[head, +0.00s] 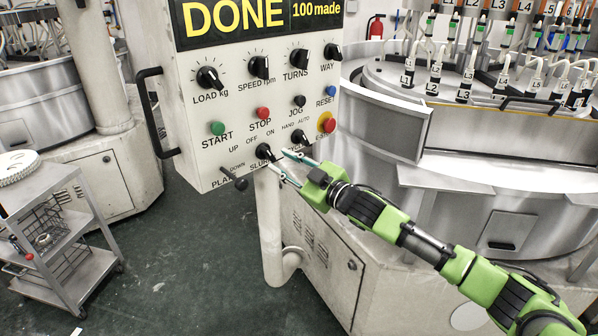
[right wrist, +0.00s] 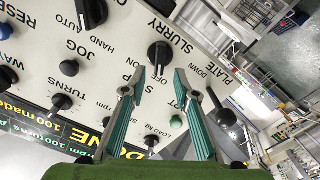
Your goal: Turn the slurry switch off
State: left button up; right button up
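The slurry switch is a black rotary knob (head: 265,151) on the lower part of the white control panel (head: 205,135), with OFF and ON printed above it. In the right wrist view the slurry switch (right wrist: 160,56) stands just beyond the fingertips, between them. My right gripper (head: 277,157) is open, its two teal-edged fingers reaching to the panel from the right. In the right wrist view the gripper (right wrist: 159,73) is empty; I cannot tell whether it touches the knob. Which mark the knob points to is not clear. My left gripper is not in view.
The plate lever (head: 240,183) sits left of the switch, and the hand/auto knob (head: 300,137) and red-yellow emergency stop (head: 327,122) sit to its right. A black handle (head: 158,112) juts from the panel's left side. A grey trolley (head: 60,235) stands at lower left.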

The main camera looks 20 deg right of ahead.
jog(key=v, duration=0.6)
jog(key=shift+s, duration=0.25)
jog(key=shift+d, duration=0.1)
